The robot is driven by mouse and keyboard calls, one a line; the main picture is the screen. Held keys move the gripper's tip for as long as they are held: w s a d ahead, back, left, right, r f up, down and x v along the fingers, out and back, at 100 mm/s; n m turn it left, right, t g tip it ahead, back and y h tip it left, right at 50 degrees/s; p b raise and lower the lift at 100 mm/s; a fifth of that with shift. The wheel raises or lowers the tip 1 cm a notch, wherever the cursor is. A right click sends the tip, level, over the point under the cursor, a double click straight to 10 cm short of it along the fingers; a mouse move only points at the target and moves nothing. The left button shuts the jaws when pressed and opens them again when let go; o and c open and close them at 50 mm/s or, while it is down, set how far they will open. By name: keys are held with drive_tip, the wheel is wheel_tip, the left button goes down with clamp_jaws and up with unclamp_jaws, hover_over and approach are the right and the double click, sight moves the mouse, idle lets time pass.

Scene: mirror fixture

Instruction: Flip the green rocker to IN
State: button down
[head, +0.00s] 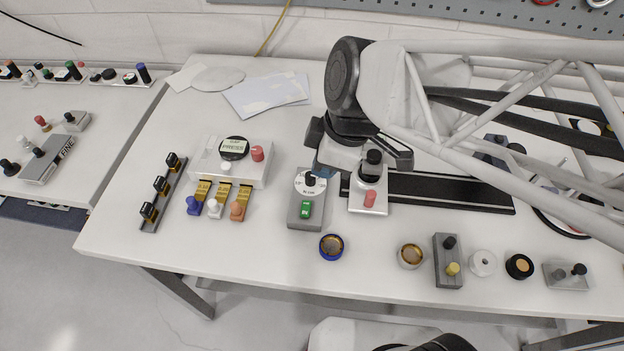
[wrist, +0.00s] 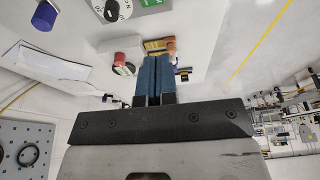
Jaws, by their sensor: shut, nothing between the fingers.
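The green rocker (head: 305,209) sits on the front part of a grey box (head: 305,222), below a round white dial with a black knob (head: 310,180). In the wrist view only part of the green rocker (wrist: 151,3) shows, cut by the top edge. Its lettering is too small to read for certain. My gripper (head: 323,173) is behind and slightly right of the dial in the head view, apart from the rocker. Its blue fingers (wrist: 155,60) are together and empty in the wrist view.
A box with a PRESS display (head: 234,148) and several coloured levers stands left of the rocker box. A grey plate with a red knob (head: 369,199) is close on its right. A blue-rimmed round part (head: 331,246) lies in front. My arm covers the back right.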

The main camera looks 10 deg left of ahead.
drive_tip(key=shift+f, duration=0.2)
approach(305, 212)
drive_tip(key=x, duration=0.5)
drive_tip(key=shift+a, duration=0.35)
drive_tip(key=shift+f, duration=1.05)
